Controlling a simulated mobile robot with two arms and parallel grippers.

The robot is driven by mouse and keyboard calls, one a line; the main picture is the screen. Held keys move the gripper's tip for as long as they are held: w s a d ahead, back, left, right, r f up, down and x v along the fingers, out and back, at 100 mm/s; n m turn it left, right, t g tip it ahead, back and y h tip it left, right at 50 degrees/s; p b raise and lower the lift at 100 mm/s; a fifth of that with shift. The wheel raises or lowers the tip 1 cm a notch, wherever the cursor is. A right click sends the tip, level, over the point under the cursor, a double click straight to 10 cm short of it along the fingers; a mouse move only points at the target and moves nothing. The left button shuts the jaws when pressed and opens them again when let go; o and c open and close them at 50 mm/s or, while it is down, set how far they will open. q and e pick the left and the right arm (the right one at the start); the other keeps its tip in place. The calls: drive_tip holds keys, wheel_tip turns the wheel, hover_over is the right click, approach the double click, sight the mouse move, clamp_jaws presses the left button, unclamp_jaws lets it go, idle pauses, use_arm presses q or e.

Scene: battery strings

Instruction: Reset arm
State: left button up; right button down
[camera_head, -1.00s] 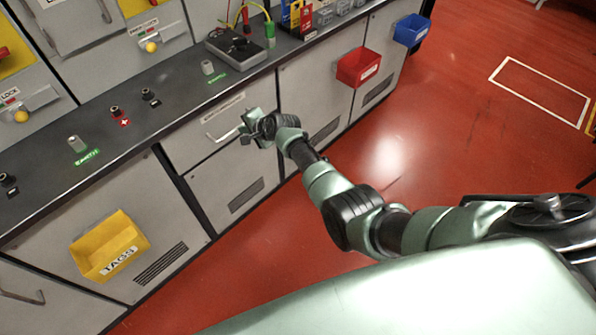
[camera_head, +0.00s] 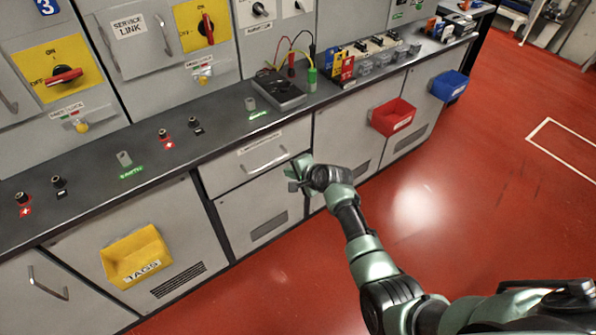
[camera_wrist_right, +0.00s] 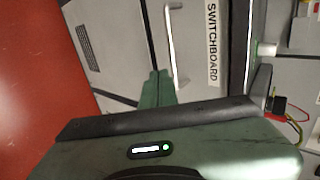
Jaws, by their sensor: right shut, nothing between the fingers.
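My right arm comes in from the lower right of the head view. Its green gripper (camera_head: 297,173) is in front of the grey cabinet fronts, just to the right of and below the end of a drawer handle (camera_head: 266,159). In the right wrist view the gripper's fingers (camera_wrist_right: 157,88) are shut together with nothing between them. The drawer handle (camera_wrist_right: 175,45) shows beside them, apart from the fingers, next to a label reading SWITCHBOARD (camera_wrist_right: 213,42). The drawer looks closed. My left gripper is not in view.
A dark countertop (camera_head: 190,150) runs above the cabinets, with a meter (camera_head: 280,90) and terminals on it. A yellow TAGS bin (camera_head: 137,255), a red bin (camera_head: 393,117) and a blue bin (camera_head: 449,85) hang on the fronts. The red floor (camera_head: 480,200) at right is clear.

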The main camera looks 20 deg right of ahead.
drive_tip(key=shift+v, duration=2.35)
drive_tip(key=s+d+f+n+g+h, duration=0.15)
drive_tip(key=s+f+n, duration=0.25)
drive_tip(key=s+f, duration=0.9)
drive_tip(key=s+d+f+n+g+h, duration=0.1)
drive_tip(key=s+f+n+g, duration=0.2)
drive_tip(key=s+f, duration=0.95)
drive_tip(key=s+d+f+n+g, duration=0.1)
drive_tip(key=s+f+n, duration=0.2)
drive_tip(key=s, duration=0.7)
drive_tip(key=s+d+f+n+g, duration=0.1)
drive_tip(key=s+f+n, duration=0.2)
drive_tip(key=s+f, duration=0.3)
drive_tip(key=s+d+f+n+g, duration=0.2)
drive_tip(key=s+f, duration=0.3)
drive_tip(key=s, duration=1)
drive_tip(key=shift+s+f+n+h, duration=0.25)
drive_tip(key=shift+f+n+h, duration=0.15)
drive_tip(key=shift+n, duration=0.3)
